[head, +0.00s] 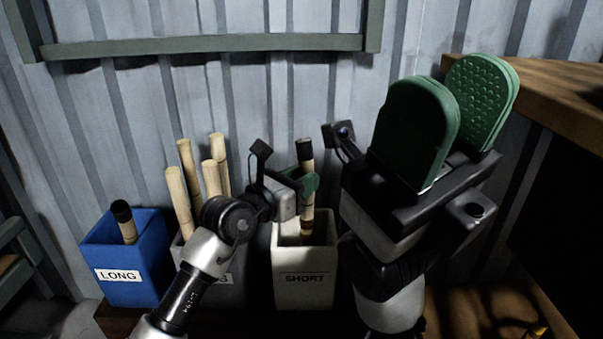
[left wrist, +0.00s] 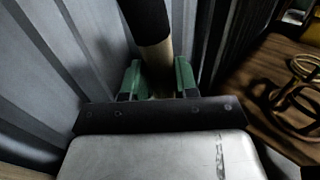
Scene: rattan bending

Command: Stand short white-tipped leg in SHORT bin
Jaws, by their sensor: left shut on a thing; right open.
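My left gripper (head: 305,182) is shut on a pale rattan leg with a black top (head: 304,153). I see no white tip on it. The leg stands close to upright over the white SHORT bin (head: 303,292), and its lower part shows within the bin's opening. I cannot tell whether its foot touches the bottom. In the left wrist view the green fingers (left wrist: 158,82) sit on either side of the black-topped leg (left wrist: 148,22). My right gripper (head: 450,120) is open and empty, with green pads apart, to the right of the bin.
A blue LONG bin (head: 130,292) at the left holds one black-topped leg (head: 124,220). A grey bin (head: 222,285) between them, partly hidden by my left arm, holds several pale sticks (head: 180,200). A corrugated wall stands behind. A wooden bench (head: 560,95) is at the right.

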